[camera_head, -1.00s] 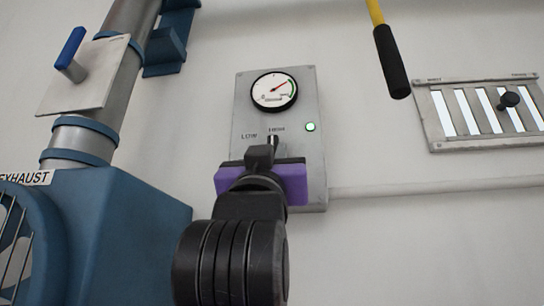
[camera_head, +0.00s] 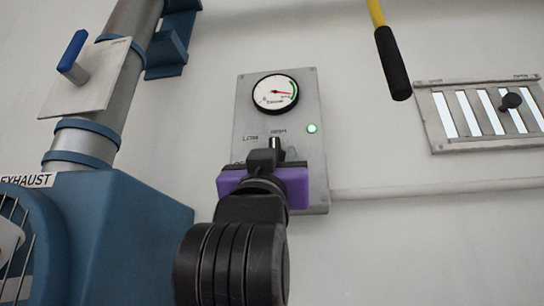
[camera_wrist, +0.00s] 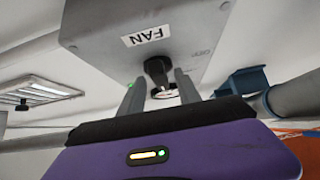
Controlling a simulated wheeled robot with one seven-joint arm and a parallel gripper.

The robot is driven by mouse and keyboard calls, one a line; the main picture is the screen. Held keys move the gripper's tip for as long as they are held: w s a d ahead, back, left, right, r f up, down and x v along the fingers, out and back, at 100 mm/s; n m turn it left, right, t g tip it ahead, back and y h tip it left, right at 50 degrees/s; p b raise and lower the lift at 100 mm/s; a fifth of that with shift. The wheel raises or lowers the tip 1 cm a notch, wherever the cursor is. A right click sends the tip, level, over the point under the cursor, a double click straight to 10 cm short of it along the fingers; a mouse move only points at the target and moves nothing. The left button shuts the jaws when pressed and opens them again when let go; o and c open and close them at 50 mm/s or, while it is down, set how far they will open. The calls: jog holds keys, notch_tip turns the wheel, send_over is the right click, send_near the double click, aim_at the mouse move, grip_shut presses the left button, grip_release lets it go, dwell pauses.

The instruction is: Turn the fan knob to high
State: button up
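The fan control box (camera_head: 303,165) is a grey panel on the wall, with LOW and HIGH labels and a round gauge (camera_head: 274,93). The gauge's red needle points right, near the green band's end. The dark fan knob (camera_head: 275,142) shows below the HIGH label; its lower part is hidden behind my gripper (camera_head: 264,158). In the wrist view the box (camera_wrist: 190,35) bears a FAN label, and the black knob (camera_wrist: 158,72) lies between the tips of my gripper (camera_wrist: 159,78). The two fingers stand apart on either side of it; contact is unclear.
A green light (camera_head: 312,128) glows on the box. A blue exhaust unit (camera_head: 110,230) and a pipe with a blue-handled plate (camera_head: 85,85) stand left. A yellow bar with a black grip (camera_head: 392,62) hangs at upper right, beside a slotted vent (camera_head: 480,115).

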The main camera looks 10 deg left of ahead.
jog(key=shift+s, duration=0.1)
jog(key=b+v, duration=0.2)
jog(key=v, duration=0.5)
jog(key=shift+s+f, duration=0.25)
jog(key=shift+f, duration=0.05)
dwell(0.3)
